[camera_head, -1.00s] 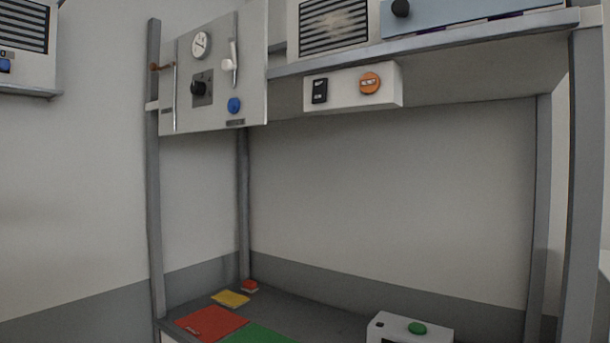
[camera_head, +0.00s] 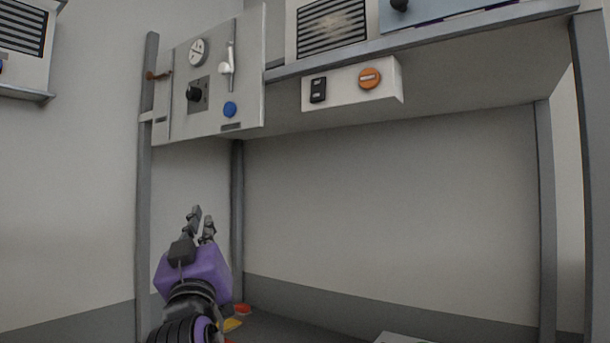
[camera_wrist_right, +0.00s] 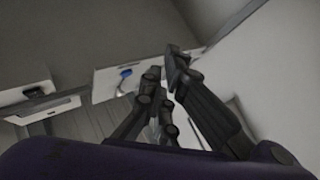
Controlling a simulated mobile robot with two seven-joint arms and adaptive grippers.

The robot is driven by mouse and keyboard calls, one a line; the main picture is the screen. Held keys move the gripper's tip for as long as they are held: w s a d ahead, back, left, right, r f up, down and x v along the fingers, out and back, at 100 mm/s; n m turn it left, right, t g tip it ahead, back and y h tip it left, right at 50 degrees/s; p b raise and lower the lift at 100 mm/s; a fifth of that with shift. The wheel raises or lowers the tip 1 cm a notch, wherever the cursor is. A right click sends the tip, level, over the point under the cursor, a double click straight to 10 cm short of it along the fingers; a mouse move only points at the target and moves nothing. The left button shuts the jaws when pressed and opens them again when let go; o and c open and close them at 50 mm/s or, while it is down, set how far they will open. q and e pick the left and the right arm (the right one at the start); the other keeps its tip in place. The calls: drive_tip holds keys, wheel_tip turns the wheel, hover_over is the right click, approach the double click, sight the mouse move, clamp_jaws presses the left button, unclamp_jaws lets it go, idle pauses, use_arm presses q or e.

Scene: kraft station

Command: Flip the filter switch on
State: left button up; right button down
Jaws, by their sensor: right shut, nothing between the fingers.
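The labels are too small to read, so I cannot tell for certain which control is the filter switch. My right gripper (camera_head: 202,219) is shut and empty, pointing up, below the grey panel and apart from the box and its switch. It also shows in the right wrist view (camera_wrist_right: 165,65). My left gripper is not in view.
Grey posts (camera_head: 145,200) and the shelf edge (camera_head: 440,45) frame the station. The space under the shelf is open.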

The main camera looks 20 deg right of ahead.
drive_tip(key=s+d+r+m+h+b, duration=0.1)
drive_tip(key=s+r+m+h, duration=0.3)
drive_tip(key=r, duration=0.5)
drive_tip(key=s+d+r+m+h+b, duration=0.15)
drive_tip(key=s+r+h, duration=0.3)
drive_tip(key=r, duration=0.45)
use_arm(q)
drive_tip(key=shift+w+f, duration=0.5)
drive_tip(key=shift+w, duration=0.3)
use_arm(e)
drive_tip(key=s+d+r+m+g+h, duration=0.2)
drive_tip(key=s+d+m+g+h, duration=0.3)
drive_tip(key=m+g+h, duration=0.2)
drive_tip(key=shift+s+d+r+g+h, duration=0.25)
drive_tip(key=shift+g+h, duration=0.35)
drive_tip(key=shift+h, duration=0.65)
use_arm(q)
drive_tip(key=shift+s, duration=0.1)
use_arm(e)
drive_tip(key=shift+a+m, duration=0.1)
drive_tip(key=shift+m, duration=0.15)
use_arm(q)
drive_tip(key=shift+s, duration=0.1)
use_arm(e)
drive_tip(key=shift+w, duration=0.1)
